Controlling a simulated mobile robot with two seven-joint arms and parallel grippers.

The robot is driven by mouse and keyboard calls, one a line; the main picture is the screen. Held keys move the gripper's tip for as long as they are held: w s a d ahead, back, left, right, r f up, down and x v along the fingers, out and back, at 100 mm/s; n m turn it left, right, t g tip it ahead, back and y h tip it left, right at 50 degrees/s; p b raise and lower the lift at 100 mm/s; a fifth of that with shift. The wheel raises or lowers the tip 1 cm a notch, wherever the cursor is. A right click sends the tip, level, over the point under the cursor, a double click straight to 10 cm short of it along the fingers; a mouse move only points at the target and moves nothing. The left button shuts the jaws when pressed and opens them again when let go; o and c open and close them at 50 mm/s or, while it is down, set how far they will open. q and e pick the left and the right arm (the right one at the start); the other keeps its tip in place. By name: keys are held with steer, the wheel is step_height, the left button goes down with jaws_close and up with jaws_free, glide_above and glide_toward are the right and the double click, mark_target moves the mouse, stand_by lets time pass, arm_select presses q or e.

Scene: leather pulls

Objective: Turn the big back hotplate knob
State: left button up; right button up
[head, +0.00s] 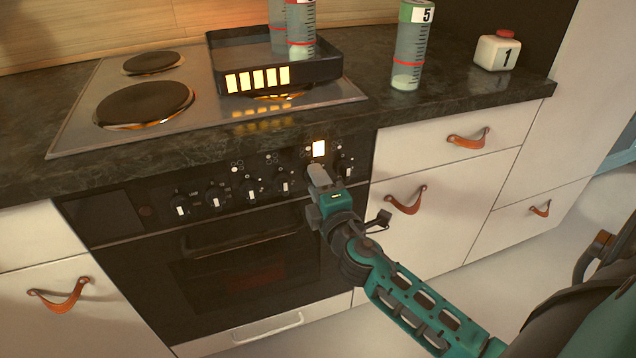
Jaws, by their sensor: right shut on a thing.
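A row of black knobs with white marks runs along the oven's control panel (120,200). Several show clearly, such as the knob at the left end (180,206) and the knob at the right end (345,168). My right gripper (319,178) is at the panel, shut on the knob second from the right, just below a lit square. The gripper hides that knob, so I cannot see its angle. The big back hotplate is not visible; a dark tray (325,72) covers the right side of the hob (75,130). My left gripper is not in view.
A big front-left hotplate (145,103) and a small back-left hotplate (152,62) are uncovered. A tube marked 5 (410,50) and a white bottle marked 1 (497,52) stand on the counter at right. Drawers with leather pulls (406,201) flank the oven.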

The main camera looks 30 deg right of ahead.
steer(key=o, duration=1)
steer(key=shift+s, duration=0.1)
steer(key=shift+b+v, duration=1.2)
steer(key=shift+v, duration=5.2)
